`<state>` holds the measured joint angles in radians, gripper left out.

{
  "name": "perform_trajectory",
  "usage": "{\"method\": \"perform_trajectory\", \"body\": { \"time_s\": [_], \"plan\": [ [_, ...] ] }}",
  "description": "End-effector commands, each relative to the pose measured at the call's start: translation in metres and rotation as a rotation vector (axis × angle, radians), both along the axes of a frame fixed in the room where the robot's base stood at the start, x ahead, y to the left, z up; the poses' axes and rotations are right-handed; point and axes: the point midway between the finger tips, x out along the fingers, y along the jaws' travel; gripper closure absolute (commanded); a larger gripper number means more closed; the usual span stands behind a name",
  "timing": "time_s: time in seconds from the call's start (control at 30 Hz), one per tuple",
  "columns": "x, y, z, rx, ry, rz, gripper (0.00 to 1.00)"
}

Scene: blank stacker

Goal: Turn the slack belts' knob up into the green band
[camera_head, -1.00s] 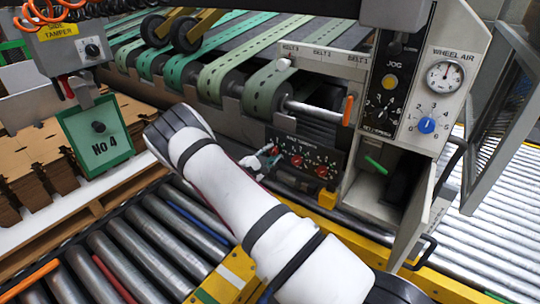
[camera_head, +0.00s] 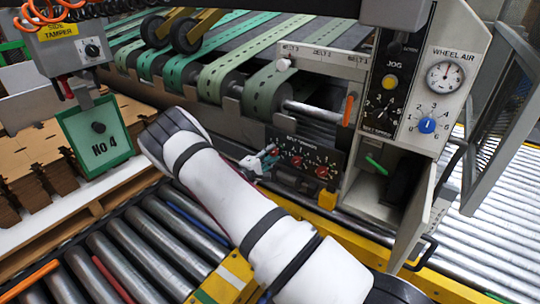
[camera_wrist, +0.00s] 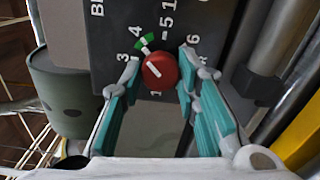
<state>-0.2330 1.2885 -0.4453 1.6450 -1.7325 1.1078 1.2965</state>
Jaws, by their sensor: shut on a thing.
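The belt tension panel (camera_head: 322,157) is dark and carries a row of red knobs (camera_head: 297,161). My gripper (camera_head: 268,158) is at the leftmost knob, which it partly hides in the head view. In the wrist view my gripper (camera_wrist: 160,62) has its teal-padded fingers on either side of a round red knob (camera_wrist: 160,71), shut on it. The knob's white line slants from upper left to lower right. A green band (camera_wrist: 145,41) is printed above left of the knob, by the 3 and 4. Green perforated belts (camera_head: 222,72) run over rollers behind the panel.
An open cabinet (camera_head: 365,185) with its door swung out stands right of the panel. Above it are the jog panel and the wheel air gauge (camera_head: 445,76). A dark cylinder (camera_wrist: 60,92) lies left of the fingers, and a metal post (camera_wrist: 268,55) lies right.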

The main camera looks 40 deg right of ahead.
Motion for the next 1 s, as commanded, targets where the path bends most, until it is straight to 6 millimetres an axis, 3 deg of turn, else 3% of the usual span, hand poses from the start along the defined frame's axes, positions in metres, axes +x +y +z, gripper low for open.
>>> {"method": "perform_trajectory", "body": {
  "time_s": [0.17, 0.2, 0.27, 0.67, 1.0],
  "plan": [
    [0.0, 0.001, -0.002, 0.004, 0.004, 0.001, 0.99],
    [0.0, 0.001, -0.002, 0.004, 0.004, 0.001, 0.62],
    [0.0, 0.001, -0.002, 0.004, 0.004, 0.001, 0.5],
    [-0.002, 0.006, -0.001, 0.001, 0.003, 0.002, 0.5],
    [-0.022, 0.065, -0.001, 0.002, 0.004, 0.004, 0.5]
  ]
}}
